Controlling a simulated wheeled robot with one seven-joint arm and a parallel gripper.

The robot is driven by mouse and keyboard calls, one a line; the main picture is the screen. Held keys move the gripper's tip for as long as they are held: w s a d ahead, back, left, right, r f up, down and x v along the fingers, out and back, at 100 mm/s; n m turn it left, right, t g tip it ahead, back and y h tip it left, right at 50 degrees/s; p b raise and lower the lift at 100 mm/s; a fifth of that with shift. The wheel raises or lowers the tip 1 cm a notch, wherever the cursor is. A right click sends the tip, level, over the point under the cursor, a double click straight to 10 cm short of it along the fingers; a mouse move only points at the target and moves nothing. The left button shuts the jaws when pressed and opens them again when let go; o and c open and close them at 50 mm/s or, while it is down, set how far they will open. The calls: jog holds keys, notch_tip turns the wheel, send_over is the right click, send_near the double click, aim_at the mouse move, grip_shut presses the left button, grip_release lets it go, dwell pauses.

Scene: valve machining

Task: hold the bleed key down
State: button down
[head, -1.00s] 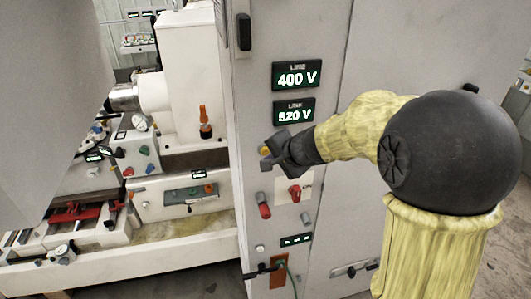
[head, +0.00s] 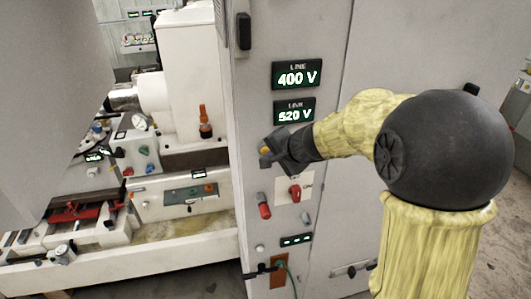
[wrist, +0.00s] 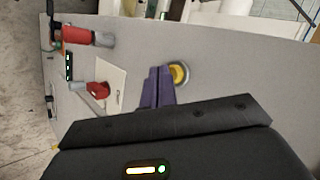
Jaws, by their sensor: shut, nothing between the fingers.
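A round yellow key (wrist: 180,74) in a grey ring is on the grey cabinet face; no readable label confirms it as the bleed key. In the wrist view my gripper (wrist: 159,70) has its two purple fingers closed together, with the tips just left of the key and covering part of its edge. In the head view my gripper (head: 270,155) is at the cabinet's left part, beside the yellow key (head: 265,150), which is partly hidden. I cannot tell whether the fingertips touch or press it.
Above the gripper, displays read 400 V (head: 297,75) and LINK 520 V (head: 294,111). Below are a red rotary switch (head: 295,192) on a pale plate, a red handle (head: 264,209) and a small display (head: 297,240). A white machine (head: 185,75) stands left of the cabinet.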

jog(key=shift+s+r, duration=0.1)
jog(key=shift+s, duration=0.1)
jog(key=shift+w+a, duration=0.15)
jog(key=shift+w, duration=0.45)
dwell(0.5)
jog(key=shift+s, duration=0.15)
dwell(4.8)
jog(key=shift+s+d+b, duration=0.3)
jog(key=shift+s+b, duration=0.2)
jog(key=shift+s, duration=0.3)
jog(key=shift+s+d+b, duration=0.2)
jog(key=shift+s+b, duration=0.15)
jog(key=shift+s, duration=0.45)
jog(key=shift+s+d+b, duration=0.25)
jog(key=shift+s+b, duration=0.1)
jog(key=shift+s, duration=0.4)
jog(key=shift+s+d+b, duration=0.2)
jog(key=shift+s+b, duration=0.15)
jog(key=shift+s, duration=0.45)
